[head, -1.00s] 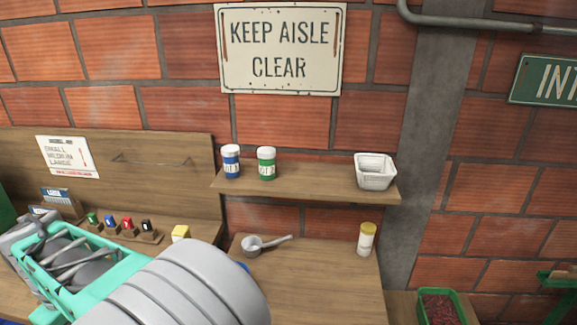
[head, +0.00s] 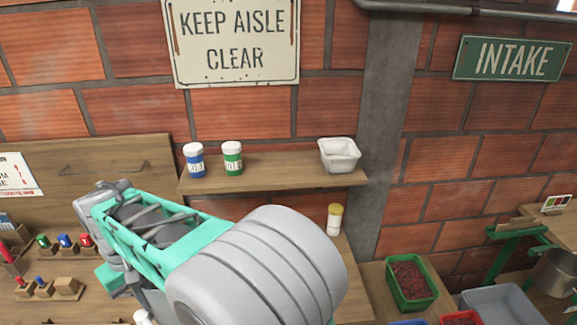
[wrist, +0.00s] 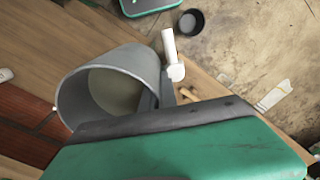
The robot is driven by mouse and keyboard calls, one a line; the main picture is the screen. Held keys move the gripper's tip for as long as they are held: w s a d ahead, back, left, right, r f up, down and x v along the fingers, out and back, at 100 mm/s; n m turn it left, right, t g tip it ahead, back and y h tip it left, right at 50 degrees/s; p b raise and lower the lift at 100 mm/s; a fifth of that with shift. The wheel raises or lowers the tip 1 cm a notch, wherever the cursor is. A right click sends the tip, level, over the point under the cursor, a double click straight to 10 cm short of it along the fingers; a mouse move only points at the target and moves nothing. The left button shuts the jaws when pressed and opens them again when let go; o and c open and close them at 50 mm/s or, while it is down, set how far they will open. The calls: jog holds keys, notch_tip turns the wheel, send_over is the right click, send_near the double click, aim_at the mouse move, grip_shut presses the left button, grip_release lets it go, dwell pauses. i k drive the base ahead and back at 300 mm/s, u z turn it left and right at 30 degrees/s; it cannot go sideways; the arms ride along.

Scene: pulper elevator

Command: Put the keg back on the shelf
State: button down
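A blue jar (head: 194,161) and a green jar (head: 232,158), both white-lidded and labelled, stand upright on the left half of the wooden wall shelf (head: 270,176). A pale yellow-lidded jar (head: 334,219) stands on the counter below. In the wrist view, a grey open-mouthed cylinder (wrist: 68,98) is close to the camera, beside a white piece (wrist: 170,48). A large green form with a dark edge fills the bottom; whether it is part of my gripper is unclear. My fingertips cannot be made out.
A white tub (head: 339,155) stands at the shelf's right end. The shelf is clear between it and the green jar. A green bin (head: 391,299) of dark red bits is lower right, with a metal pot (head: 555,272) farther right. In the wrist view, a dark bucket (wrist: 190,21) stands on the floor.

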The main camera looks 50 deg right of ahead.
aim_at(272, 167)
jog(key=z, duration=2.2)
jog(key=k, duration=0.15)
jog(key=u, duration=0.1)
